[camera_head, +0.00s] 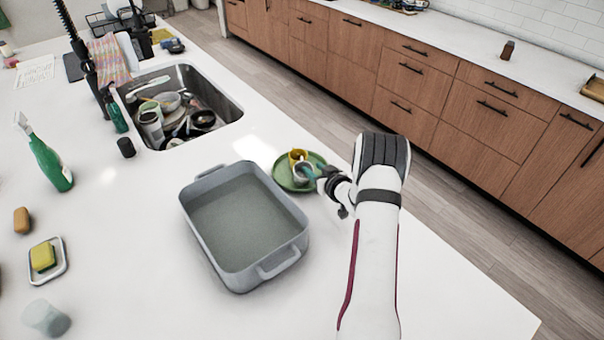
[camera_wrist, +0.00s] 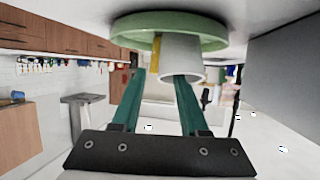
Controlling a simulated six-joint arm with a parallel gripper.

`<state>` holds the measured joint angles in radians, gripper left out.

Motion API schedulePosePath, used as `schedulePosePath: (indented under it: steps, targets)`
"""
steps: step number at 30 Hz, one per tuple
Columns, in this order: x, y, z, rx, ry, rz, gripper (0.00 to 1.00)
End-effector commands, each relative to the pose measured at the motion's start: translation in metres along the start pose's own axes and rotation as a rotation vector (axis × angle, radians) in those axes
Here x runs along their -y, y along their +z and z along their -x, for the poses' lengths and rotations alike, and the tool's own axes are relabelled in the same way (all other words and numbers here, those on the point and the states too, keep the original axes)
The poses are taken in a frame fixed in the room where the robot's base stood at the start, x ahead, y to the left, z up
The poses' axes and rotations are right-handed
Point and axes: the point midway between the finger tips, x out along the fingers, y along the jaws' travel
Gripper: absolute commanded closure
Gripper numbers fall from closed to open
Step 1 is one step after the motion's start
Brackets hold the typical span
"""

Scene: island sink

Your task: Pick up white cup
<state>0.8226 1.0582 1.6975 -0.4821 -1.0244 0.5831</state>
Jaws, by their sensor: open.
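The white cup (camera_wrist: 181,55) stands on a green plate (camera_wrist: 215,32), which shows upside down at the top of the wrist view. In the head view the cup (camera_head: 302,171) is small and partly hidden by my gripper (camera_head: 313,173). In the wrist view my gripper (camera_wrist: 160,76) is open. One teal finger is left of the cup, and the other overlaps its open rim; I cannot tell whether that finger is inside the cup or touching it. A yellow cup (camera_head: 297,155) is beside the white cup on the plate, partly hidden.
A grey baking dish (camera_head: 206,225) stands left of the plate, close to it. A sink (camera_head: 222,103) full of dishes is at the back left. A green spray bottle (camera_head: 50,163) and a sponge on a dish (camera_head: 62,268) are at the left. The counter's front right is clear.

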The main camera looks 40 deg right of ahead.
Motion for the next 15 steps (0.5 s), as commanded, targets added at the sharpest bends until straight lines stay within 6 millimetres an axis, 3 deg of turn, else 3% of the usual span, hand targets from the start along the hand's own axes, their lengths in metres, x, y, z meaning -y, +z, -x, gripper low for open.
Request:
schedulePosePath:
  steps: [8, 15]
  targets:
    - [0.0002, -0.0001, -0.0072, 0.0, 0.0, 0.0, 0.56]
    - [0.0001, -0.0001, -0.0069, 0.0, 0.0, 0.0, 1.0]
